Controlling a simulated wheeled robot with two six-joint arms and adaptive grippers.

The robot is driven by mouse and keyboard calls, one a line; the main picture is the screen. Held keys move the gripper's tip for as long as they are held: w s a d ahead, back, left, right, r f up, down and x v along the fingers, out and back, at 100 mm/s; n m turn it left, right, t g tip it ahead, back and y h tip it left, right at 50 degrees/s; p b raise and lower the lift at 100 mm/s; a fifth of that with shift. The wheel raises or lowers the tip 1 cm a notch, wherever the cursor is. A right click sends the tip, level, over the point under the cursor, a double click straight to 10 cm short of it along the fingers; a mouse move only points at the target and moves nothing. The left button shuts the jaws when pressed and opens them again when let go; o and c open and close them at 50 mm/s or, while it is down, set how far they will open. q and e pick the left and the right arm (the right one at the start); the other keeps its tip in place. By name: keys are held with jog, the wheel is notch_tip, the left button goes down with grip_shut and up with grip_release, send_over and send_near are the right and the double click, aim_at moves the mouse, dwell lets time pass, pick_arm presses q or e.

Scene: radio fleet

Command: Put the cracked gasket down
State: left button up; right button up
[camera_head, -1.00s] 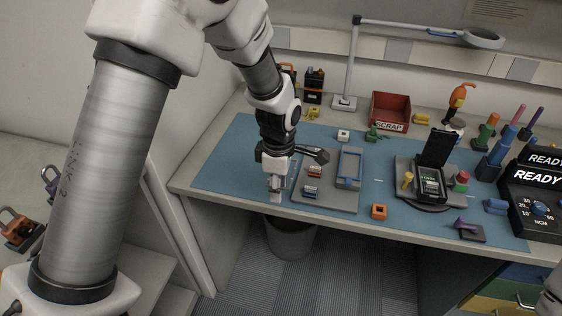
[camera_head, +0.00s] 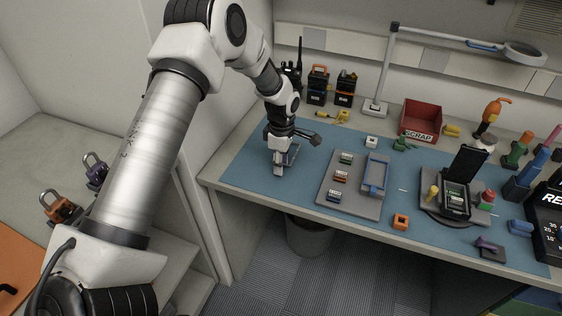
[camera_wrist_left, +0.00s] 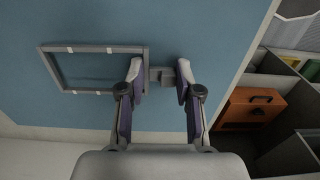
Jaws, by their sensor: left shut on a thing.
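The gasket is a thin grey rectangular frame (camera_wrist_left: 95,48) with small pale marks and a short tab at one side. My left gripper (camera_wrist_left: 160,82) is shut on that tab, with a finger on either side of it. In the head view my left gripper (camera_head: 279,170) points down over the left part of the blue mat (camera_head: 240,170), left of the grey parts tray. The gasket is mostly hidden behind the fingers there. It lies close over the mat; I cannot tell whether it touches. No crack can be made out. My right gripper is out of view.
The grey tray (camera_head: 328,196) holds small coloured modules and a blue frame. A red scrap bin (camera_head: 421,136) stands at the back. A radio in a fixture (camera_head: 455,199) and an orange square part (camera_head: 401,221) are to the right. The mat around my gripper is clear.

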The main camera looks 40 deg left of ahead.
pick_arm(q)
jog(key=shift+s+f, duration=0.1)
jog(key=shift+f, duration=0.1)
jog(key=shift+f, duration=0.4)
jog(key=o, duration=0.8)
jog(key=shift+r, duration=0.1)
jog(key=r+b, duration=0.1)
jog(key=r, duration=1.2)
jog(key=shift+w, duration=0.2)
